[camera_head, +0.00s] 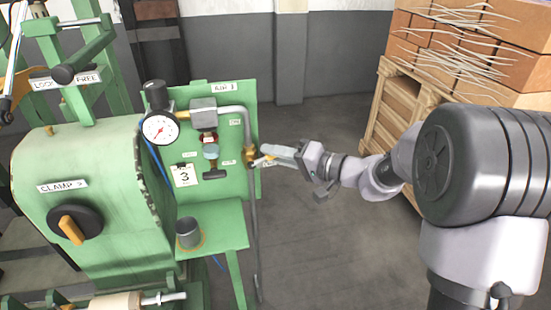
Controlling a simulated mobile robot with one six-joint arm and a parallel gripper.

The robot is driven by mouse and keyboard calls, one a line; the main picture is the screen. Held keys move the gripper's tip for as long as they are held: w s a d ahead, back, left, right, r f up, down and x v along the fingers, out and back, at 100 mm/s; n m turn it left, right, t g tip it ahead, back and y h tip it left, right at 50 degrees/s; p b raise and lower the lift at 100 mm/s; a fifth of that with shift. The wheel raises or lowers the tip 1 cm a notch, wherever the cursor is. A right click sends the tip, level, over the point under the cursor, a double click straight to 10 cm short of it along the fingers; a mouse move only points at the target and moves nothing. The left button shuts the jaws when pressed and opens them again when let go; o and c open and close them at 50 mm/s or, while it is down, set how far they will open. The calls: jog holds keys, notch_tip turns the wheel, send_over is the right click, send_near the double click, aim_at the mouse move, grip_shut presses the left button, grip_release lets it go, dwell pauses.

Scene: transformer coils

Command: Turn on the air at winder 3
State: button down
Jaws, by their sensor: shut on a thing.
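The green air panel (241,98) of winder 3 stands at the middle left. Its top label looks like "AIR 3", and a white card (184,176) on it shows a 3. A small yellow handle (263,161) sticks out to the right of the valve. My gripper (270,155) reaches in from the right and is shut on the yellow handle, partly hiding it. A round gauge (160,128) is at the panel's upper left; its reading is too small to tell.
A green machine with a "CLAMP" knob (75,224) fills the left. Stacked brown boxes (480,45) on a wooden crate stand at the back right. The floor between is clear.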

jog(key=shift+s+a+r+n+g+h+b, duration=0.1)
jog(key=shift+a+r+n+g+h+b, duration=0.1)
jog(key=shift+a+r+n+h+b, duration=0.45)
jog(key=shift+s+r+n+g+h+b, duration=0.1)
jog(key=shift+r+n+g+h, duration=0.15)
jog(key=shift+n+h, duration=0.5)
jog(key=shift+r+h, duration=0.1)
jog(key=shift+h, duration=0.2)
jog(key=c, duration=1.3)
grip_release()
